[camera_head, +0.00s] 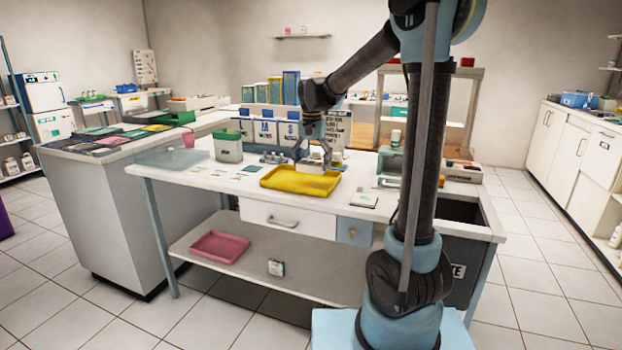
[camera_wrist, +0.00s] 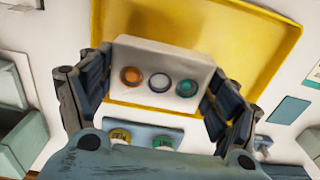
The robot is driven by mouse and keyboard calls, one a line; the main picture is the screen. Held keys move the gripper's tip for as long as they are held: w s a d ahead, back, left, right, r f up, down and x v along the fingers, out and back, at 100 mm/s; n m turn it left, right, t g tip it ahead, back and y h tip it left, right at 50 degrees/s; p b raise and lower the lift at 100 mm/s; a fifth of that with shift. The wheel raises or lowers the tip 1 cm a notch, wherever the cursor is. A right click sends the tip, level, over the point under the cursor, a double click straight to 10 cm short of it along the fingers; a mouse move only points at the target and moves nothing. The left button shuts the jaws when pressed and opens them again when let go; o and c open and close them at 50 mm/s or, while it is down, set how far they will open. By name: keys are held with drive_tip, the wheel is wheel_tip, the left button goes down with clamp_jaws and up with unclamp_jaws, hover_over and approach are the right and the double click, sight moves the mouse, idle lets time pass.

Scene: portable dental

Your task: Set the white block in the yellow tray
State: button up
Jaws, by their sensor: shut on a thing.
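The yellow tray (camera_head: 290,182) lies on the white worktop near its front edge and looks empty. My gripper (camera_head: 314,158) is at the tray's back side, pointing down. In the wrist view my gripper (camera_wrist: 160,75) is shut on the white block (camera_wrist: 150,55), with one finger at each end. In that view the block overlaps the edge of the yellow tray (camera_wrist: 268,65). I cannot tell its height above the tray.
A green container (camera_head: 228,147) and a clear tray (camera_head: 172,158) stand to the left on the worktop. Labelled bins (camera_head: 266,132) stand behind the gripper. A small card (camera_head: 364,200) lies right of the tray. A pink tray (camera_head: 220,246) is on the shelf below.

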sight(312, 183)
drive_tip(key=shift+f, duration=2.5)
drive_tip(key=o, duration=1.2)
drive_tip(key=shift+f, duration=0.1)
drive_tip(key=shift+o, duration=0.2)
